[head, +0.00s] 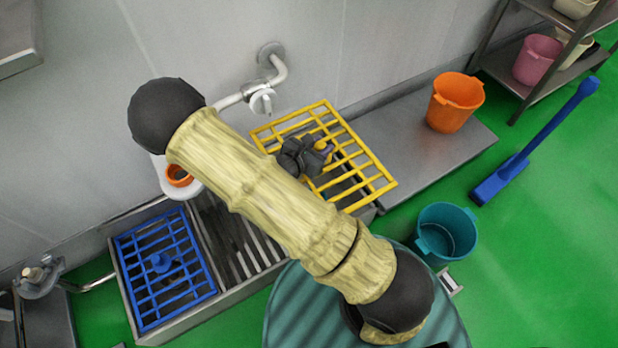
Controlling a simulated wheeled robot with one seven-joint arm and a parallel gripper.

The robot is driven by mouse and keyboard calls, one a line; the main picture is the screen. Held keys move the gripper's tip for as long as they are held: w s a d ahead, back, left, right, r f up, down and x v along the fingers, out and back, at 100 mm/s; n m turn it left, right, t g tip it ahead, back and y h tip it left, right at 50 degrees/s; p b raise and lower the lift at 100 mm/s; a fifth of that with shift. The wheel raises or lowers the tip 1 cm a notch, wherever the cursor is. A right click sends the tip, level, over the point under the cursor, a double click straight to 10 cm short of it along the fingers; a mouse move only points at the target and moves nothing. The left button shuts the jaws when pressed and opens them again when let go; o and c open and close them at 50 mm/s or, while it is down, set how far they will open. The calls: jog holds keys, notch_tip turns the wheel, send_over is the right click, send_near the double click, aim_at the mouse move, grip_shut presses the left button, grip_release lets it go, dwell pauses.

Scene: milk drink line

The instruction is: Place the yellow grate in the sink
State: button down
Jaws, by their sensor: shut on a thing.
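The yellow grate (374,169) is in the middle of the head view, tilted, with its far end near the wall tap. My gripper (318,158) is shut on the yellow grate near its middle; my arm hides part of the grate's left side and the exact grip. The sink (240,240) is a steel basin along the wall, left of and partly beneath the grate. A blue grate (168,290) with a central knob lies over the sink's left part. I cannot tell whether the yellow grate touches the sink rim.
A wall tap (262,98) is close behind the yellow grate. An orange bucket (455,103) stands on the steel counter (400,140) to the right. A teal bucket (446,232) and a blue long-handled tool (530,150) are on the right. Green floor is free at lower right.

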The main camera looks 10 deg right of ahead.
jog(key=shift+w+r, duration=0.1)
jog(key=shift+w, duration=0.35)
jog(key=w+f+b, duration=0.4)
jog(key=f+b, duration=0.2)
jog(key=f, duration=0.5)
jog(key=w+f+b, duration=0.4)
jog(key=f+b, duration=0.3)
jog(key=f, duration=0.4)
jog(key=shift+t, duration=0.3)
jog(key=shift+d+b, duration=0.1)
jog(key=shift+b, duration=0.2)
notch_tip(320, 180, down, 6)
jog(key=b, duration=0.3)
jog(key=shift+b, duration=0.4)
